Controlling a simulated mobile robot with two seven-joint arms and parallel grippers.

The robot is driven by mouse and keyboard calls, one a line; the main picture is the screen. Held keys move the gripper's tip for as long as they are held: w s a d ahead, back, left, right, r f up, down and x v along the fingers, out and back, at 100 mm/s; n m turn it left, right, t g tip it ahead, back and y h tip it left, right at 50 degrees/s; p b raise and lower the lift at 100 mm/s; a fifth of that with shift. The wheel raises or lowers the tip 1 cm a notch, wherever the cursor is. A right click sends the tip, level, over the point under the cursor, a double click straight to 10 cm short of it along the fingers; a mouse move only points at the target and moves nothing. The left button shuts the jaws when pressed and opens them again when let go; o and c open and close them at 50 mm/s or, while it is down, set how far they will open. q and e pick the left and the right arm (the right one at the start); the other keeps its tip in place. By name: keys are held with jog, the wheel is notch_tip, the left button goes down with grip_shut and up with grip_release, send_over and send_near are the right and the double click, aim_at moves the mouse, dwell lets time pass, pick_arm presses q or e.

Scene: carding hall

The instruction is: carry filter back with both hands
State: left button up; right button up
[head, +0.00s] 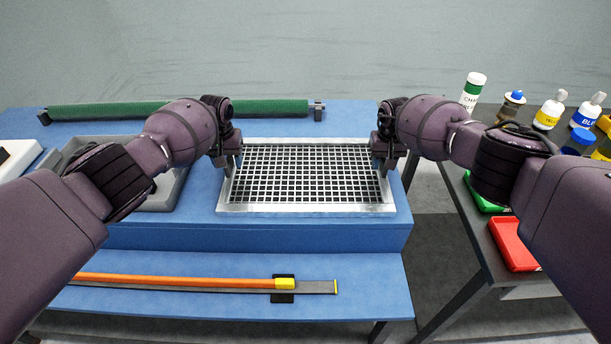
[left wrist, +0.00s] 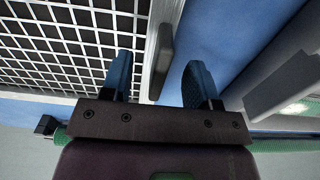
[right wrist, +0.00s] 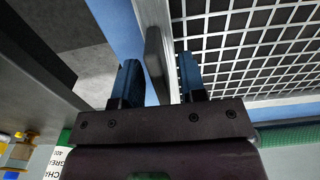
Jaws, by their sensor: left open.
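The filter (head: 306,207) is a silver rectangular frame with a white grid, lying flat on the blue table. My left gripper (head: 226,162) is at its left edge. In the left wrist view my open fingers (left wrist: 158,82) stand either side of a small dark handle (left wrist: 163,62) on the frame. My right gripper (head: 385,162) is at the filter's right edge. In the right wrist view its fingers (right wrist: 160,82) straddle the right handle (right wrist: 156,62), closer together than the left pair, with a gap still showing on one side.
A green roller (head: 265,107) lies along the back of the blue table (head: 330,232). A grey tray (head: 178,190) is left of the filter. An orange-and-grey bar (head: 200,283) lies on the lower front shelf. The right table holds bottles (head: 548,114) and a red bin (head: 511,247).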

pick_arm(q)
notch_tip(320, 180, up, 11)
jog(key=shift+f, duration=0.15)
pick_arm(e)
notch_tip(320, 180, up, 12)
dwell(0.8)
dwell(0.4)
